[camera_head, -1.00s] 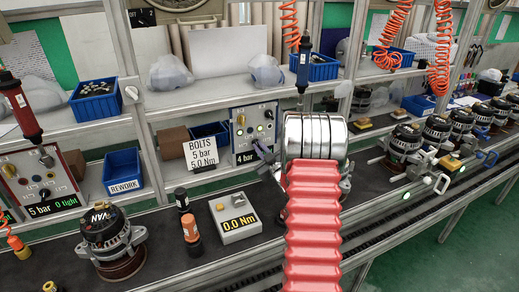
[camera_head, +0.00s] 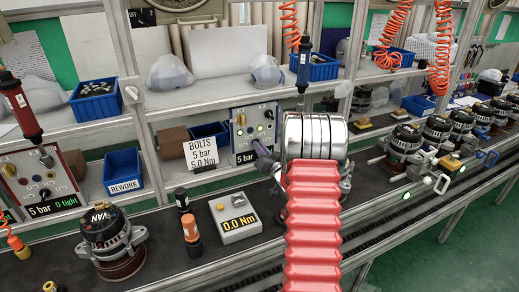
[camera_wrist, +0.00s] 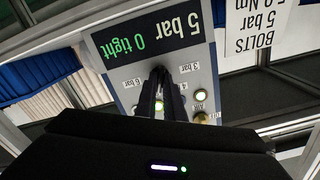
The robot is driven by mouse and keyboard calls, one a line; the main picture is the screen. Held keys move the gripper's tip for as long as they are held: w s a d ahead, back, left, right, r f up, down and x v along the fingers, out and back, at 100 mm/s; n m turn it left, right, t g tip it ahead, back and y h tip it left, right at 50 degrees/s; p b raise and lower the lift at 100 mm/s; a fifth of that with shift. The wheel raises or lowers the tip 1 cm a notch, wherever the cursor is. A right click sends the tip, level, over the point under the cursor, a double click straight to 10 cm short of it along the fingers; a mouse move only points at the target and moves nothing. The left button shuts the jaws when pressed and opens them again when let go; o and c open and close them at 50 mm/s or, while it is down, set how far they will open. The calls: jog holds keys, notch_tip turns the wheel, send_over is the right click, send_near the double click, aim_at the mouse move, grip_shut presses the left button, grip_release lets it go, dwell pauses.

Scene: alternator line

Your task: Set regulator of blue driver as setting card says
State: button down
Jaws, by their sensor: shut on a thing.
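The blue driver (camera_head: 303,66) hangs upright above its grey control panel (camera_head: 239,118). The setting card (camera_head: 201,152) reads "BOLTS 5 bar 5.0 Nm". The panel's display (camera_head: 245,158) reads 5 bar. In the wrist view the display (camera_wrist: 148,37) appears upside down and reads "5 bar 0 tight". My gripper (camera_wrist: 161,78) is at the panel face, its dark fingers shut on the regulator knob between the 3 bar and 6 bar marks. In the head view my gripper (camera_head: 262,152) is partly hidden by my arm.
A red driver (camera_head: 20,105) hangs over its own panel (camera_head: 40,180) at left. A blue rework bin (camera_head: 122,172) is behind.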

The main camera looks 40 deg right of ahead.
jog(key=shift+s+a+f+m, duration=0.1)
jog(key=shift+f+m, duration=0.35)
jog(key=shift+m, duration=0.15)
jog(key=c, duration=2.1)
grip_release()
jog(key=shift+r, duration=0.1)
jog(key=shift+o, duration=1.2)
jog(key=shift+r, duration=0.2)
jog(key=v, duration=1.3)
jog(key=shift+s, duration=0.3)
jog(key=shift+w+a, duration=0.1)
jog(key=shift+a, duration=0.05)
